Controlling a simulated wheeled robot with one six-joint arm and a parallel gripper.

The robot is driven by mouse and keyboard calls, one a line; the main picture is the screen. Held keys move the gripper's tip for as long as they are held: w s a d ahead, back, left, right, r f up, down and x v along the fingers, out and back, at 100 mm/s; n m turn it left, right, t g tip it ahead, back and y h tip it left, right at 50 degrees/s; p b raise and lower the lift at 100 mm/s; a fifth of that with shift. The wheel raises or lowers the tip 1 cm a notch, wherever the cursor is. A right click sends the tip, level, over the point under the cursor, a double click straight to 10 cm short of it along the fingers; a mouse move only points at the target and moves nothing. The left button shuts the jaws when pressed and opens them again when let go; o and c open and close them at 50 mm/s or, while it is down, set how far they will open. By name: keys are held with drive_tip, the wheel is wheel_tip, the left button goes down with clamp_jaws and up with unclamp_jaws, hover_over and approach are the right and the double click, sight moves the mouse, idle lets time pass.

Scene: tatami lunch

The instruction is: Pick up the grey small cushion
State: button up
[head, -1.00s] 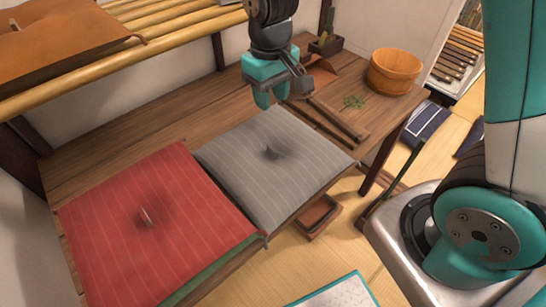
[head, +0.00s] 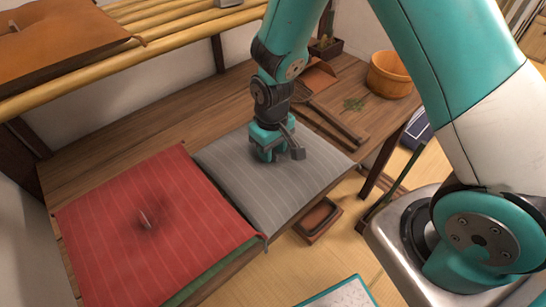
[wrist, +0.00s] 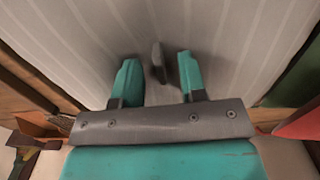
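The grey small cushion (head: 300,185), pale with thin stripes, lies flat on the wooden bench beside a red cushion. It fills most of the wrist view (wrist: 230,40). A dark grey tuft or tab (wrist: 158,62) stands up from its middle. My gripper (head: 268,156) is low over the middle of the cushion, pointing down. In the wrist view its two teal fingers are apart, one on each side of the tab, with a gap on both sides. In the head view my gripper hides the tab. I cannot tell whether the fingertips touch the fabric.
The red striped cushion (head: 150,230) lies just left of the grey one. A brown tray (head: 318,220) sits below the bench's front edge.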

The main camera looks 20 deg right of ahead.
drive_tip(key=shift+f, duration=0.15)
clamp_jaws()
